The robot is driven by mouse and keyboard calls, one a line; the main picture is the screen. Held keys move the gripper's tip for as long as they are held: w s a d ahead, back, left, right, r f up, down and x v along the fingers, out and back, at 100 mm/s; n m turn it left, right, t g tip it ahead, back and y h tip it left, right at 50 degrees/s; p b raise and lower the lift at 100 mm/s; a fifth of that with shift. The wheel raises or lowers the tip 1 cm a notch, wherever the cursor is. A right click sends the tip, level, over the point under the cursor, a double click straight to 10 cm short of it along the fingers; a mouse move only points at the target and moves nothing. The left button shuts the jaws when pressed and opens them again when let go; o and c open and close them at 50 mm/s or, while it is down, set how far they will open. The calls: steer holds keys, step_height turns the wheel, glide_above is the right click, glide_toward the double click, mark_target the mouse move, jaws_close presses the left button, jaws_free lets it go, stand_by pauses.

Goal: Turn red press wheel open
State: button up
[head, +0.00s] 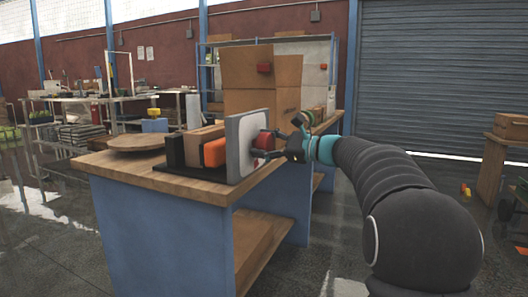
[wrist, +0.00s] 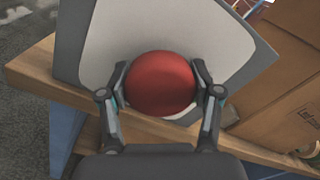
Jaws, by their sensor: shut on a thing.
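The red press wheel (wrist: 161,84) is a round dark red knob in front of a light panel with a grey rim (wrist: 101,38) in the wrist view. My gripper (wrist: 162,80) has one finger on each side of the wheel and is shut on it. In the head view the panel (head: 234,150) stands upright at the workbench edge, and my gripper (head: 270,142) reaches it from the right. The wheel (head: 263,141) is partly hidden there by the fingers. How far the wheel is turned cannot be told.
Behind the panel are an orange block (head: 214,152) and a black upright part (head: 175,151) on the wooden workbench (head: 125,172). Cardboard boxes (head: 246,75) are stacked behind. A round wooden board (head: 136,142) lies at the left. Open floor lies right of the workbench.

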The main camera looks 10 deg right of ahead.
steer(key=n+b, duration=0.1)
steer(key=n, duration=0.1)
steer(key=n+b, duration=0.1)
steer(key=shift+f+n+b, duration=0.25)
steer(key=shift+n+b, duration=0.05)
steer(key=shift+n, duration=0.1)
steer(key=n+b, duration=0.1)
steer(key=n, duration=0.1)
steer(key=shift+n, duration=0.4)
steer(key=n, duration=0.3)
steer(key=shift+r+b, duration=0.1)
steer(key=shift+b, duration=0.25)
steer(key=shift+n, duration=2.2)
steer(key=o, duration=1.1)
steer(key=shift+o, duration=0.2)
steer(key=shift+s, duration=0.1)
steer(key=v, duration=1.2)
